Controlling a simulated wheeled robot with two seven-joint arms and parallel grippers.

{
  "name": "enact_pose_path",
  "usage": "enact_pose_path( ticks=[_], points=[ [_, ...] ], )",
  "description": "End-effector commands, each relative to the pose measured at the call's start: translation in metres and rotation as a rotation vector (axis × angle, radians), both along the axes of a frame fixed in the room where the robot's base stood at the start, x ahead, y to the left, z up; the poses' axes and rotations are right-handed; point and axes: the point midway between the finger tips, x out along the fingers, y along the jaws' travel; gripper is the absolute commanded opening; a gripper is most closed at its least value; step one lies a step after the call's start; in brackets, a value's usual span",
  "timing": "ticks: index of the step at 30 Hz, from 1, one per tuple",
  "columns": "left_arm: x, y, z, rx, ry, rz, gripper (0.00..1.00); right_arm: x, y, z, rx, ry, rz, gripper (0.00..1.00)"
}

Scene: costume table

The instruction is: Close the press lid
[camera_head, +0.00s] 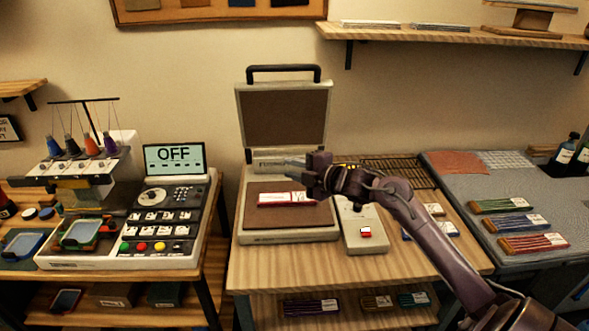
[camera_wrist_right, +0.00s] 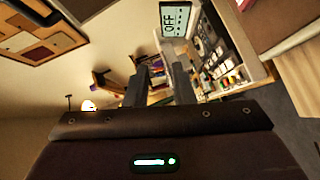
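The heat press stands on the middle wooden table. Its lid (camera_head: 284,115) is raised upright, with a brown inner face and a black handle (camera_head: 283,70) along its top edge. The lower plate (camera_head: 262,219) is brown in a pale base. A flat red-and-white item (camera_head: 288,199) lies on it. My right gripper (camera_head: 288,161) is above the plate and in front of the lid, below the handle, pointing left. In the right wrist view its two fingers (camera_wrist_right: 162,82) are apart with nothing between them. Whether it touches the lid cannot be told. My left gripper is not in view.
A control box (camera_head: 362,230) with a red switch stands right of the press. A machine with an OFF screen (camera_head: 174,158) stands on the left table. A wire rack (camera_head: 400,172) lies behind my right arm. A shelf (camera_head: 450,35) hangs above right.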

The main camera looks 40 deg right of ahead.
Motion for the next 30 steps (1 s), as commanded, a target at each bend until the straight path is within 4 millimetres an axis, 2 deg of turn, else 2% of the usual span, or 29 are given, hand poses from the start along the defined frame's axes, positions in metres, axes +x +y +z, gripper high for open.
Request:
enact_pose_path(
  ticks=[1,5,30],
  points=[
    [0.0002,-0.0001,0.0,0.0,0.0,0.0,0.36,-0.0001,0.0,0.0001,0.0,0.0,0.0,0.15],
    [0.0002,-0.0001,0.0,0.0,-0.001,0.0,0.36,-0.0002,0.0,0.0002,0.0,0.0,0.0,0.0],
    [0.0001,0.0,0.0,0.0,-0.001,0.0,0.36,-0.0002,-0.0001,0.0001,0.0,0.0,0.0,0.0]
  ],
)
